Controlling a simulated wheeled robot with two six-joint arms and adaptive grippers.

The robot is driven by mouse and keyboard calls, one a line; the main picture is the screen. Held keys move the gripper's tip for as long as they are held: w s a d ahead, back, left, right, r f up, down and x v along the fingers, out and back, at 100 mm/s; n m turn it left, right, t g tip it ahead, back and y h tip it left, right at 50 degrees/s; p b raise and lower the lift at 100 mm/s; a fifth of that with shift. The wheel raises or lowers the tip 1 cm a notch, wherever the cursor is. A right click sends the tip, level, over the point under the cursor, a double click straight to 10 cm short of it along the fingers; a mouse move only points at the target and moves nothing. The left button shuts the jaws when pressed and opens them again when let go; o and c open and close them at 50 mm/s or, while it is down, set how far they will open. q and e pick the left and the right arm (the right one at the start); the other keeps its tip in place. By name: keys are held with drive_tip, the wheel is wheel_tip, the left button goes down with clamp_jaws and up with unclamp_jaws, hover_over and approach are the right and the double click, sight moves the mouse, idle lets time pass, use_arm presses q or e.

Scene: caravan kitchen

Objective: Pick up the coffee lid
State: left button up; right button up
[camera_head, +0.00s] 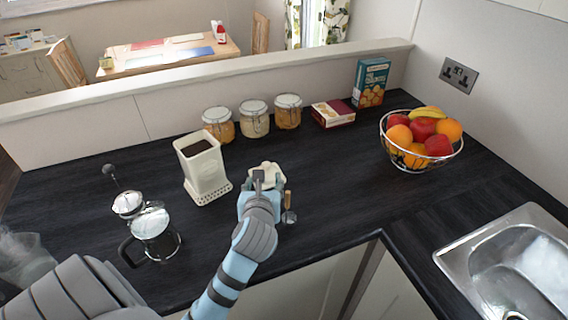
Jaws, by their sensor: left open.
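A cream coffee canister (197,172) stands without a lid on the dark worktop, with dark coffee visible inside. A cream piece that looks like the coffee lid (268,168) lies to its right, partly hidden by my left gripper (264,180). My left gripper is open, over the near side of the lid. I cannot tell whether its fingers touch the lid. My right gripper is not in view.
A scoop (289,215) lies just right of my gripper. A glass French press (155,233) stands at left. Several jars (254,122), boxes (371,82) and a fruit basket (421,160) stand behind. A sink (462,262) is at right. The worktop between is clear.

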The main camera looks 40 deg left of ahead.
sight(266, 165)
use_arm(q)
drive_tip(key=x, duration=0.5)
drive_tip(key=shift+a+b, duration=0.2)
drive_tip(key=shift+b, duration=0.15)
drive_tip(key=b+x, duration=0.1)
drive_tip(key=x, duration=0.7)
drive_tip(key=shift+w, duration=0.2)
drive_tip(key=shift+w+a+f, duration=0.1)
drive_tip(key=shift+w+a, duration=0.1)
drive_tip(key=shift+d, duration=0.1)
drive_tip(key=c, duration=1)
clamp_jaws()
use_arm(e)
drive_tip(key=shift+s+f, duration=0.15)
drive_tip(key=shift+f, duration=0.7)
use_arm(q)
drive_tip(key=shift+s, duration=0.1)
